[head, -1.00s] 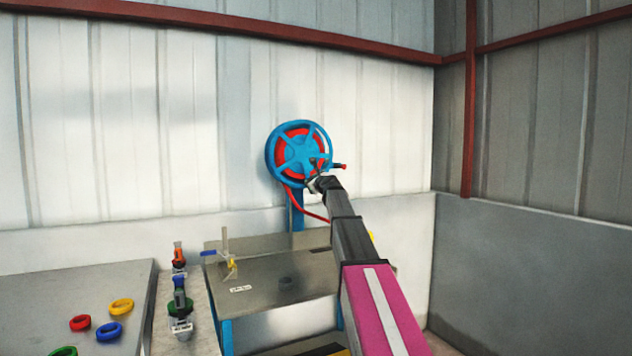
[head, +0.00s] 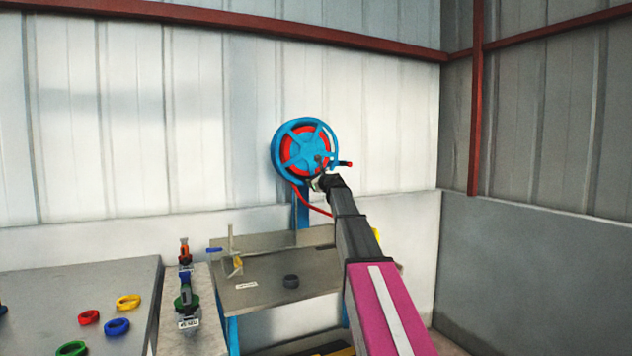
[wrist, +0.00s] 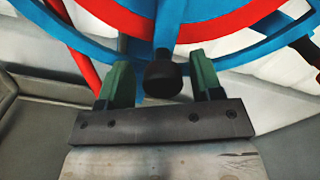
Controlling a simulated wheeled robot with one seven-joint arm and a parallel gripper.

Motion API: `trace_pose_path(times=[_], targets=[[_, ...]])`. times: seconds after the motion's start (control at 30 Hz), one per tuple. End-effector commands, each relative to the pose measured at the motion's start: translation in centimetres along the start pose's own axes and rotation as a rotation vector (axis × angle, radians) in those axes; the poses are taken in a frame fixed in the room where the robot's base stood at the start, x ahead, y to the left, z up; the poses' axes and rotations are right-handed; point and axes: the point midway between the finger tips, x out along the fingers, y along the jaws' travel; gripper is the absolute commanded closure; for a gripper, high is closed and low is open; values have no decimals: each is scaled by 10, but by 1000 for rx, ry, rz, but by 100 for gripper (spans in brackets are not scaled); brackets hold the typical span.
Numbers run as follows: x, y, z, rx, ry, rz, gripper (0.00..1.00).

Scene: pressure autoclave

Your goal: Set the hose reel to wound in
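The hose reel (head: 292,166) is a blue spoked wheel with red hose, mounted against the back wall. Red hose hangs from its lower left. My gripper (head: 320,183) is at the reel's lower right edge in the head view. In the wrist view, my gripper (wrist: 163,84) has its two green fingers apart, one on each side of a black knob (wrist: 162,76) at the reel's lower rim. Gaps show between the knob and both fingers. The reel's blue and red rings (wrist: 205,22) fill the top of the wrist view.
A grey table (head: 60,290) holds several coloured rings. A grey wall (head: 540,270) closes the right side.

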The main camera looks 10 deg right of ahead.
Motion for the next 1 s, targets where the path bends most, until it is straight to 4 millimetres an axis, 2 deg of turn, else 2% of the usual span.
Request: trace_pose_path(times=[0.27, 0.47, 0.73, 0.87, 1.0], targets=[[-12, 0, 0, -1, 0, -2, 40], [-42, 1, 0, -1, 0, -2, 40], [-93, 1, 0, -1, 0, -1, 40], [-106, 1, 0, 0, 0, 0, 40], [-109, 1, 0, 0, 0, 1, 40]])
